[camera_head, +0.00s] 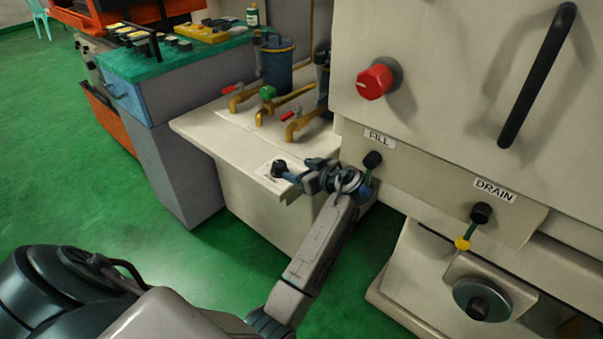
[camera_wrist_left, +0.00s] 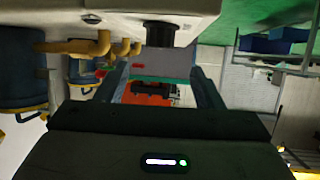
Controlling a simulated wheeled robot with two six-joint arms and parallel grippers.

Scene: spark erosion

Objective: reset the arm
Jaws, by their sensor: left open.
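My left arm reaches up from the bottom of the head view. Its gripper (camera_head: 303,171) is at the front corner of the pale bench, beside a small black knob (camera_head: 279,167) on a white label plate. In the left wrist view the two fingers of the gripper (camera_wrist_left: 162,75) are spread, with nothing held between them. The black knob (camera_wrist_left: 160,33) shows at the top there, lined up with the gap; I cannot tell whether a finger touches it. My right gripper is not in view.
The FILL knob (camera_head: 372,160) is close to my left wrist, on the machine front. The DRAIN knob (camera_head: 481,213), a red knob (camera_head: 376,79) and a black handle (camera_head: 537,75) are farther right. Brass valves (camera_head: 270,104) stand behind on the bench. Green floor (camera_head: 60,180) is open at left.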

